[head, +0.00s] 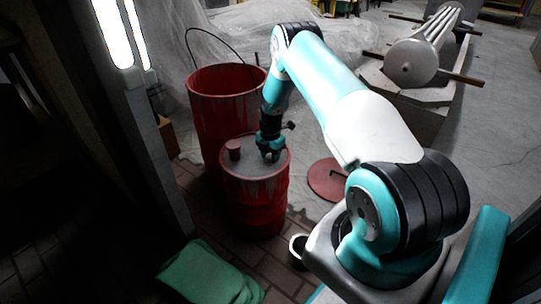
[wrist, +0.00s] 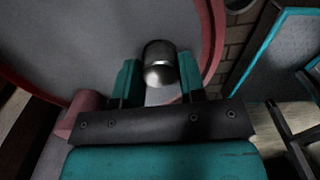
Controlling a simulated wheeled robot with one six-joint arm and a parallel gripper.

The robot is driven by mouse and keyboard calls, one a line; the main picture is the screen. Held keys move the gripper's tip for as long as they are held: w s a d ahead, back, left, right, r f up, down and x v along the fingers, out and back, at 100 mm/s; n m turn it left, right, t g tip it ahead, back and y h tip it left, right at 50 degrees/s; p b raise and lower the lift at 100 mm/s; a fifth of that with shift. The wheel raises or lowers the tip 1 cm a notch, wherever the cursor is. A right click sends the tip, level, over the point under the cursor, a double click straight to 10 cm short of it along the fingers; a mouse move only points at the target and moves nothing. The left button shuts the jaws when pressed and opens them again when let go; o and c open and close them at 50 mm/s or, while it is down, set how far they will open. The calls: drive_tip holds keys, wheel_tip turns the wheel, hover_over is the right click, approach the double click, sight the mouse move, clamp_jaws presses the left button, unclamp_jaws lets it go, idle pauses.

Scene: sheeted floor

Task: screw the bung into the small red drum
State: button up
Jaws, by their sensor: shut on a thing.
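The small red drum (head: 257,208) stands upright on the brick floor, with a grey top inside a red rim. My gripper (head: 270,155) points down at the right part of this top. In the wrist view my gripper (wrist: 158,82) has its teal fingers on either side of a shiny dark metal bung (wrist: 160,63) and is shut on it. The bung is over the grey drum top (wrist: 100,35), near the red rim. The opening is not visible, and I cannot tell whether the bung sits in it.
A short red cylinder (head: 233,149) stands on the drum top, left of my gripper. A larger open red drum (head: 213,110) stands close behind. A red disc (head: 328,180) lies on the right. A green cloth (head: 208,275) and a small black-and-white pot (head: 298,247) are in front.

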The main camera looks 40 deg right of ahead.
drive_tip(key=m, duration=1.1)
drive_tip(key=o, duration=0.7)
drive_tip(key=shift+m, duration=0.5)
drive_tip(key=o, duration=0.4)
wheel_tip(320, 180, up, 17)
drive_tip(key=p, duration=0.3)
drive_tip(key=shift+r, duration=0.2)
